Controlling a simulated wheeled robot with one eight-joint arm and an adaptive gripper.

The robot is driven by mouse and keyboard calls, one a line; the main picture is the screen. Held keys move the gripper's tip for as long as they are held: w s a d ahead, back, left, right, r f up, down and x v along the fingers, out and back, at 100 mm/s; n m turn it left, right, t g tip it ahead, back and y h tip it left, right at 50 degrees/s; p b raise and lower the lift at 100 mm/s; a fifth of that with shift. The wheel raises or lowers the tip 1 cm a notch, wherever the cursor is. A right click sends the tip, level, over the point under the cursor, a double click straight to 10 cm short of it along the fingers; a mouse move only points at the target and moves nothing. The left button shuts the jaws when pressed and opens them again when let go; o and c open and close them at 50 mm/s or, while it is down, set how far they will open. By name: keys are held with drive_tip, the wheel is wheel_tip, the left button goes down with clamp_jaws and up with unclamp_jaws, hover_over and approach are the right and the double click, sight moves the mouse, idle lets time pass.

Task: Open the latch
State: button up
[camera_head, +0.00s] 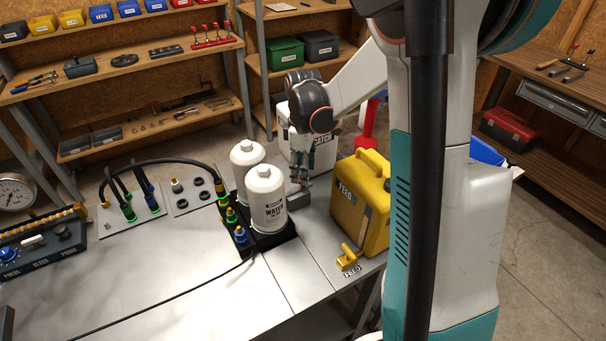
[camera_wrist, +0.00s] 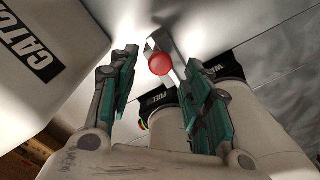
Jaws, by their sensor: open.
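A latch handle with a round red knob (camera_wrist: 160,64) on a metal lever shows in the wrist view, between the tips of my two fingers in the picture. My gripper (camera_wrist: 161,58) is open, with one finger on either side of the knob and a visible gap to each. In the head view my gripper (camera_head: 302,170) points down just above a small grey block (camera_head: 299,201), behind the white bottles. A bit of red shows there between the fingertips, but the latch is mostly hidden. I cannot tell how far the knob reaches in between the fingers.
Two white bottles (camera_head: 267,198) stand in a black tray (camera_head: 272,241) close to the left of my gripper. A white box marked CATCH (camera_head: 318,154) is behind it, and a yellow container (camera_head: 362,207) is to the right. The bench (camera_head: 170,285) is largely clear in front.

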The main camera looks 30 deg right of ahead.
wheel_tip(320, 180, up, 9)
drive_tip(key=shift+r, duration=0.2)
idle(0.6)
